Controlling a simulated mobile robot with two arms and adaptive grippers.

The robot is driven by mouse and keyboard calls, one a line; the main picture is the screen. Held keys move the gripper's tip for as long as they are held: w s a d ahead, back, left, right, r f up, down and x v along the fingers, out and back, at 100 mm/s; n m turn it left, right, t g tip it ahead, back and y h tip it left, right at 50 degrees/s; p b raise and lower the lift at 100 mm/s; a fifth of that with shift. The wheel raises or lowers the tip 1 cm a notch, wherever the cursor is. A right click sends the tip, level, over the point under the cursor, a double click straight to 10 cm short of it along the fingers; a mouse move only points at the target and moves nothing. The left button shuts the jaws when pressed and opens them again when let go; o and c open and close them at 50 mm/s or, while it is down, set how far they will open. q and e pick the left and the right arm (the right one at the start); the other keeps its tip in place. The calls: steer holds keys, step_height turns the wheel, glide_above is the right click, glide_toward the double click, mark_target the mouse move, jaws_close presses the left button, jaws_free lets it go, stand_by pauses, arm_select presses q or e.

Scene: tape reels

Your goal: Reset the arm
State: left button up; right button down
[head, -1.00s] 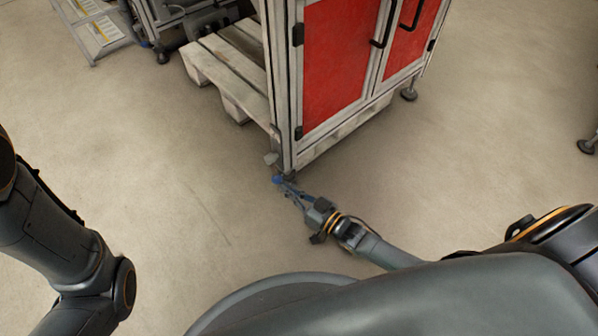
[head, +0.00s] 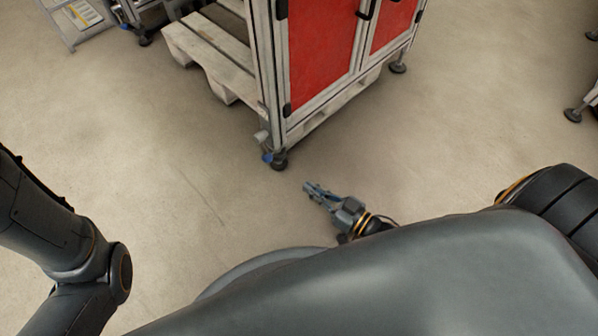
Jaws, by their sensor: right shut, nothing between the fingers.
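My right gripper (head: 309,188) shows in the middle of the head view, its fingers shut with nothing between them. It points up and to the left, over bare floor just below and right of the cabinet's near foot. Most of the right arm is hidden behind my own grey body at the bottom. My left arm (head: 60,235) comes in bent at the left edge. Its gripper is out of view.
A metal-framed cabinet with red doors (head: 325,50) stands on feet (head: 279,159) ahead. A pale wooden pallet (head: 215,55) lies at its left. A rack (head: 75,20) stands at the upper left. Another foot (head: 573,114) shows at right. Wide floor areas are clear.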

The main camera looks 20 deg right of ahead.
steer(key=shift+s+d, duration=0.2)
steer(key=shift+s, duration=0.25)
